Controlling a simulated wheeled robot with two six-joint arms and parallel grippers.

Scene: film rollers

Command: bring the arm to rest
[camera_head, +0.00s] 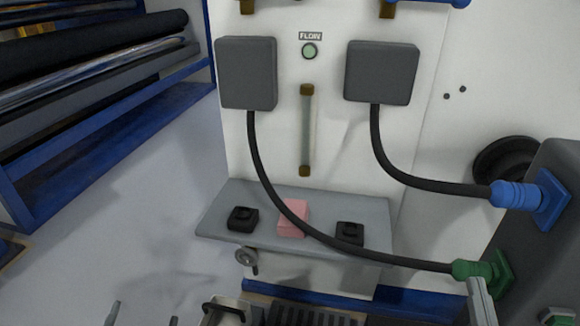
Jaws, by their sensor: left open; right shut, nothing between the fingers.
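My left gripper (143,318) is at the bottom edge of the head view, left of centre. Only its two fingertips show, apart from each other; it is open with nothing between them. My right gripper (477,284) is at the bottom right, shut and empty. Its pale fingers stand just below the green connector (474,269), overlapping its lower edge in the picture; I cannot tell if they touch. The green connector is on the end of a black hose and sits against a green plate on the dark grey housing (548,200).
A blue connector (515,195) on a second hose sits higher on the housing. A grey shelf (290,243) holds a pink block (292,218) and two black clips. A blue rack (110,140) with dark rollers stands left. Open floor (130,215) lies between.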

